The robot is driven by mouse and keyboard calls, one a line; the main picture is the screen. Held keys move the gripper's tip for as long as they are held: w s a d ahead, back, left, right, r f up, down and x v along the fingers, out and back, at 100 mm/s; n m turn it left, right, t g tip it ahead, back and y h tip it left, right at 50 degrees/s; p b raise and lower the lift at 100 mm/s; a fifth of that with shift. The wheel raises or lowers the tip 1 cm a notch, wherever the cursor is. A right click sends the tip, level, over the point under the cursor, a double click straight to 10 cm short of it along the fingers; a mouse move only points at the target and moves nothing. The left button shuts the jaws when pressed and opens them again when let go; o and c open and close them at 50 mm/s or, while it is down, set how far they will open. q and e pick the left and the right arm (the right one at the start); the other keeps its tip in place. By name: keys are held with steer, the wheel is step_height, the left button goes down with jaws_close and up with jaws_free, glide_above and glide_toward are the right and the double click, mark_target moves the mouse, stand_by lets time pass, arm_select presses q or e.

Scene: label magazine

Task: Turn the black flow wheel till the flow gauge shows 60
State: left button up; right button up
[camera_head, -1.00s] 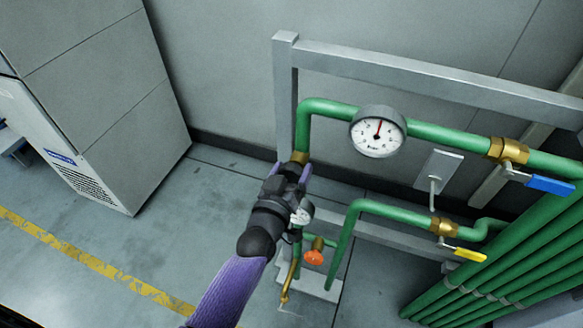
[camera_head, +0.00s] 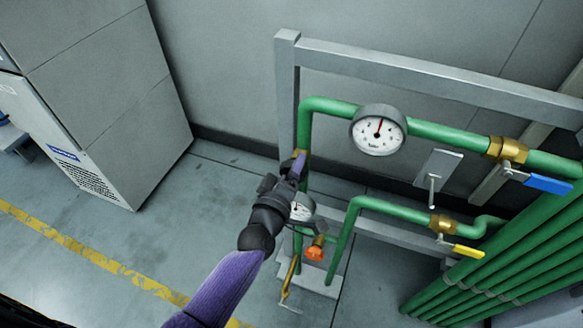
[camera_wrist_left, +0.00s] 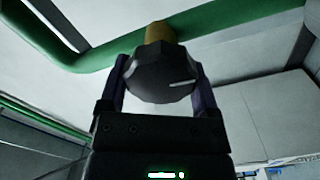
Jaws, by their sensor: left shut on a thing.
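The black flow wheel (camera_wrist_left: 160,75) shows in the left wrist view, a faceted knob with a white mark, mounted on a brass fitting (camera_wrist_left: 160,32) of a green pipe. My left gripper (camera_wrist_left: 161,80) has a finger on each side of the wheel and is shut on it. In the head view my left gripper (camera_head: 293,168) is at the left vertical pipe and hides the wheel. A small white gauge (camera_head: 301,207) sits just below the gripper, partly covered; its reading is too small to tell. My right gripper is not in view.
A larger round gauge (camera_head: 379,130) sits on the upper green pipe, its red needle near the top. A blue lever (camera_head: 548,184), a yellow lever (camera_head: 467,252) and an orange knob (camera_head: 315,254) are on nearby pipes. A grey cabinet (camera_head: 110,90) stands left; floor between is free.

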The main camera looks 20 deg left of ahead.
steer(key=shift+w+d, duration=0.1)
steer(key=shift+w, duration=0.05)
arm_select(q)
steer(key=shift+n, duration=0.3)
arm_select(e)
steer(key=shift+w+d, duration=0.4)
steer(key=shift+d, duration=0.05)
